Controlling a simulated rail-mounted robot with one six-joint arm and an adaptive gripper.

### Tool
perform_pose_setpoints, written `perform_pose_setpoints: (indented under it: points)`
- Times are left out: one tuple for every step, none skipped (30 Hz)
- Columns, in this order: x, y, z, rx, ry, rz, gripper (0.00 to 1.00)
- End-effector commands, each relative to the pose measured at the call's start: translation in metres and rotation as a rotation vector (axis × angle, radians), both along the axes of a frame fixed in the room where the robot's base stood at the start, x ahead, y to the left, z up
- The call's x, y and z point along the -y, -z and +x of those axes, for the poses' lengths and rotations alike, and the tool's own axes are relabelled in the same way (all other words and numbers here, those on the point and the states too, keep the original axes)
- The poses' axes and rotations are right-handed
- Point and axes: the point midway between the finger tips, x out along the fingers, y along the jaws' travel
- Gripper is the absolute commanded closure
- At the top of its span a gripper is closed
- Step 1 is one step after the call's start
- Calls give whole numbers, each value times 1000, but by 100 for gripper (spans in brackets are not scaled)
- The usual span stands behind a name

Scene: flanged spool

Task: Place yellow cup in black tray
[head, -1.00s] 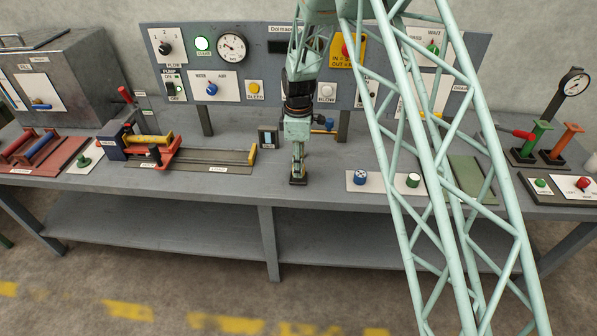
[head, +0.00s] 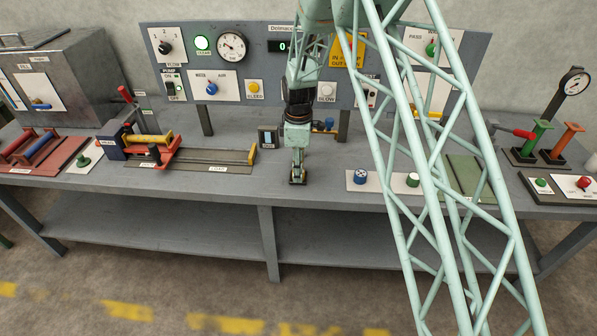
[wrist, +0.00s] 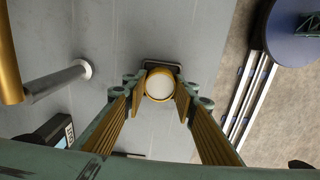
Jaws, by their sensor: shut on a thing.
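My gripper (head: 298,177) points straight down at the front middle of the bench. In the wrist view its ribbed fingers (wrist: 161,96) are shut on the yellow cup (wrist: 159,85), which shows as a round yellow rim with a pale inside. The black tray (wrist: 164,66) shows as a small dark rounded edge behind and around the cup. In the head view the black tray (head: 292,184) is a small dark patch under my fingertips. The cup is mostly hidden there. I cannot tell whether the cup touches the tray floor.
A slide fixture with a yellow end stop (head: 252,155) lies left of my gripper. A small dark display (head: 267,138) stands behind. The bench's front edge is close.

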Motion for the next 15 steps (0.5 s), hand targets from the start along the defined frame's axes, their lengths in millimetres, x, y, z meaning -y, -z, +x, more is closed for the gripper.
perform_pose_setpoints:
  points:
    - [1, 6, -1, -3, 0, -1, 86]
    - [1, 7, -1, -3, 0, -1, 86]
    - [1, 8, -2, -4, 0, -1, 86]
    - [1, 9, -2, -4, 0, -1, 86]
    - [1, 10, -2, -4, 0, -2, 86]
    - [1, 11, -2, -5, 0, -2, 86]
    - [1, 11, -2, -5, 0, -2, 72]
    - [1, 11, -3, -6, 0, -2, 69]
    - [1, 12, -3, -6, 0, -2, 66]
    - [1, 12, -3, -7, 0, -2, 63]
    - [1, 12, -3, -7, 0, -3, 61]
    - [1, 12, -3, -7, 0, -3, 61]
    - [1, 12, -3, -7, 0, -3, 61]
    - [1, 12, -3, -7, 0, -3, 61]
    - [1, 11, -3, -7, 0, -3, 61]
